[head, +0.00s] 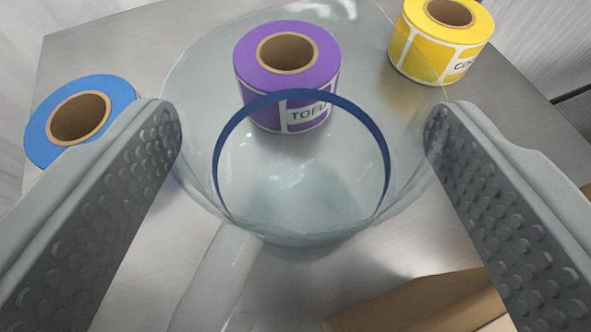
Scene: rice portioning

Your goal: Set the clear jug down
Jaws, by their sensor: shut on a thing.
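The clear jug (300,195) is in the middle of the head view, see-through, with a blue ring around it and a pale handle-like part at lower left. My gripper (303,125) has one finger on each side of the jug and is shut on its wide body. The jug is seen steeply from above. I cannot tell whether its base touches the metal table (150,250).
A purple label roll (255,75) shows through or behind the jug. A blue roll (45,125) lies at left and a yellow roll (420,50) at upper right. A brown cardboard box edge (420,303) is at lower right. Bare table shows at lower left.

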